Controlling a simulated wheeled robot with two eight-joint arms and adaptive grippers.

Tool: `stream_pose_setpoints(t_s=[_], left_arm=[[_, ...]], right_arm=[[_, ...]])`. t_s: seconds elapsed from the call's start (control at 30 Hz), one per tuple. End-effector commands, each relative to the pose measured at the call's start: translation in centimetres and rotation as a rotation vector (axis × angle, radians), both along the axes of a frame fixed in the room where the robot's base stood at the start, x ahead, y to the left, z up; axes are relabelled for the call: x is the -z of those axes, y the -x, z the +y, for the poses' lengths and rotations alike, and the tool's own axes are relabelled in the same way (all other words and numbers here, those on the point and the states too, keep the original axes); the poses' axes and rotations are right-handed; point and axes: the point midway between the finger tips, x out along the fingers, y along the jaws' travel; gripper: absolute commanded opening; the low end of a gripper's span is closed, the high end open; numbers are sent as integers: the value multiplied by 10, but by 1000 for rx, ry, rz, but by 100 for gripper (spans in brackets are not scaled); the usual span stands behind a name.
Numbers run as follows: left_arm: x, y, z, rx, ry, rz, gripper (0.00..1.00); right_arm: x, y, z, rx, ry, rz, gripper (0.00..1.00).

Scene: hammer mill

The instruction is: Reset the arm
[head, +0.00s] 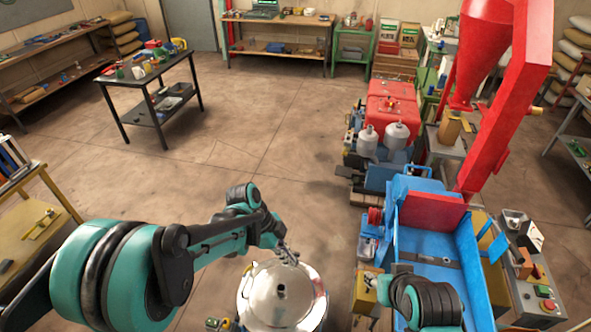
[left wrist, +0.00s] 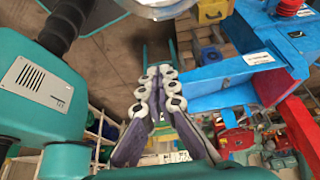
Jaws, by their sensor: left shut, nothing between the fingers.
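My left arm reaches in from the left. Its left gripper (head: 288,252) is at the far rim of a shiny round metal vessel (head: 282,298); I cannot tell whether it touches. In the left wrist view the left gripper's fingers (left wrist: 159,72) are together with nothing between them. Part of the vessel's rim (left wrist: 165,6) shows at the top of that view. My right arm (head: 425,303) shows in part over the front of the blue machine (head: 430,240). Its gripper is not seen.
The blue machine with its red hopper (head: 486,40) fills the right side. A red engine unit (head: 393,102) stands behind it. A control box (head: 545,292) is at lower right. A dark table (head: 150,95) with mugs stands at upper left. The middle floor (head: 240,150) is clear.

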Motion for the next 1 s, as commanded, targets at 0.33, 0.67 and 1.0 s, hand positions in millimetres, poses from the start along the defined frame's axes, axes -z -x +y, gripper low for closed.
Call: stream_pose_setpoints(t_s=[0.33,0.67,1.0], left_arm=[[4,13,21,-285,-65,-1,0],[25,62,82,-1073,-85,-59,0],[64,106,127,-1665,110,-130,0]], right_arm=[[38,0,0,0,0,0,40],[119,0,0,0,0,0,40],[178,0,0,0,0,0,40]])
